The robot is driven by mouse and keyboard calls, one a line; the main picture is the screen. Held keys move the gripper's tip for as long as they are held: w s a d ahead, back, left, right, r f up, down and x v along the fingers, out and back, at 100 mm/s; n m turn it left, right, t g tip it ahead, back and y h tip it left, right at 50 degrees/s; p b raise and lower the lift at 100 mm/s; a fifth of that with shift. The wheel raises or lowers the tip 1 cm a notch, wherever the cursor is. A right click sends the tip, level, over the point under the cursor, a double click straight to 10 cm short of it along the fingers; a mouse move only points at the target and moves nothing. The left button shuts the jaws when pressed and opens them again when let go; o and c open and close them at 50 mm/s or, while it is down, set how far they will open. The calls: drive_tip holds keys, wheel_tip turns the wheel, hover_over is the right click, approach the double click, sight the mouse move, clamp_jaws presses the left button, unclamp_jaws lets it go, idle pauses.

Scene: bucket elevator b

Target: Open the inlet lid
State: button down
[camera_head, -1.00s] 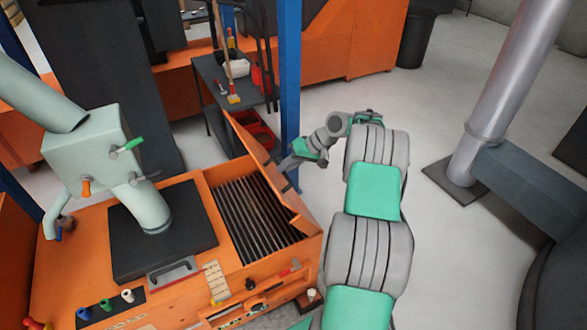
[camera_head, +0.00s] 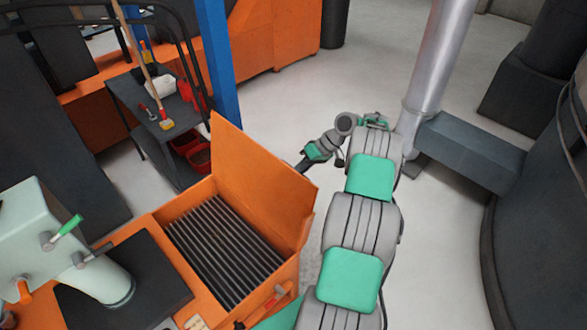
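The inlet lid (camera_head: 262,178) is an orange panel. It stands raised, close to upright, along the right and back side of the orange inlet box (camera_head: 178,205). The inlet opening shows a grate of dark parallel bars (camera_head: 225,250). My gripper (camera_head: 303,166) is on the right of the lid, at its outer face. Its fingertips lie at or behind the lid's right edge, and I cannot tell whether they touch it. The fingers are too small and partly hidden to show whether they are open or shut.
A pale green pipe unit with handles (camera_head: 35,240) stands left of the inlet. A dark shelf cart (camera_head: 160,125) with a broom and red bins is behind, beside a blue post (camera_head: 216,60). A grey metal pipe (camera_head: 437,70) stands at right. Grey floor between is clear.

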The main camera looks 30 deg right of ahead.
drive_tip(key=shift+w+d+f, duration=0.1)
drive_tip(key=shift+d+f, duration=0.05)
idle(0.3)
drive_tip(key=c, duration=1.6)
unclamp_jaws()
drive_tip(key=shift+w+d, duration=0.1)
drive_tip(key=shift+w, duration=0.05)
drive_tip(key=shift+c, duration=0.2)
drive_tip(key=shift+o, duration=0.9)
drive_tip(key=shift+d, duration=0.1)
drive_tip(key=p+v, duration=0.5)
drive_tip(key=v, duration=0.3)
